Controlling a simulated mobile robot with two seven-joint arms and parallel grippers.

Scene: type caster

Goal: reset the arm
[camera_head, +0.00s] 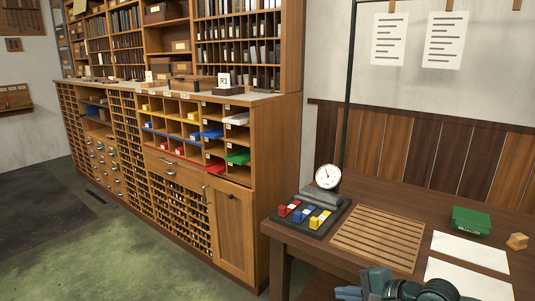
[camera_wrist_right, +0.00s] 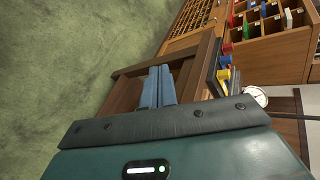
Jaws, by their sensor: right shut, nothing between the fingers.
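My right gripper (camera_head: 347,293) shows at the bottom of the head view, in front of the wooden table (camera_head: 300,238) near its front edge. Its two blue-grey fingers also show in the right wrist view (camera_wrist_right: 158,86), side by side, shut and empty. Part of my right arm is cut off by the bottom edge of the head view. My left gripper is in neither view.
On the table are a dark tray (camera_head: 338,217) with coloured blocks, a dial gauge (camera_head: 327,177), a slatted wooden board (camera_head: 380,235), a green box (camera_head: 471,221), white sheets (camera_head: 469,251) and a small wooden block (camera_head: 517,241). A tall cabinet (camera_head: 232,230) stands left.

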